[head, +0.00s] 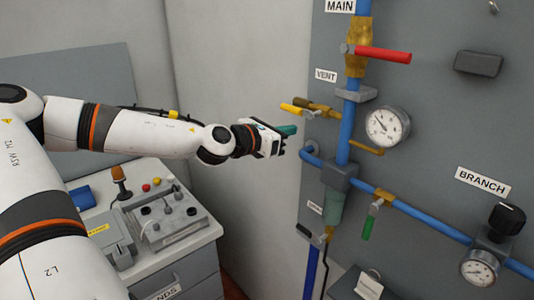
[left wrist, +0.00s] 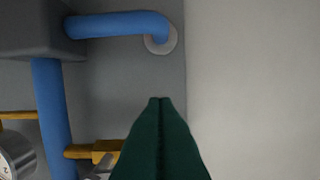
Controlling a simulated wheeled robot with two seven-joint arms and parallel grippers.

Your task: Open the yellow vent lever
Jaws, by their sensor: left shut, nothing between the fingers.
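The yellow vent lever (head: 293,108) is on the brass vent valve (head: 325,107), under the VENT label (head: 326,76) in the head view. It sticks out to the left, away from the blue riser pipe. My left gripper (head: 290,130) is just below the lever in the picture, its teal fingers shut and empty. I cannot tell whether they touch it. In the left wrist view the shut fingers (left wrist: 160,125) fill the lower middle, beside the brass valve body (left wrist: 103,150). The yellow handle is not clearly visible there. My right gripper is not in view.
A pressure gauge (head: 388,127) and blue pipes (head: 349,130) are close to the right of the gripper. A red lever (head: 383,55) is above, a green lever (head: 367,226) below. A bench with a control box (head: 170,220) stands lower left. The pale wall leaves room to the left.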

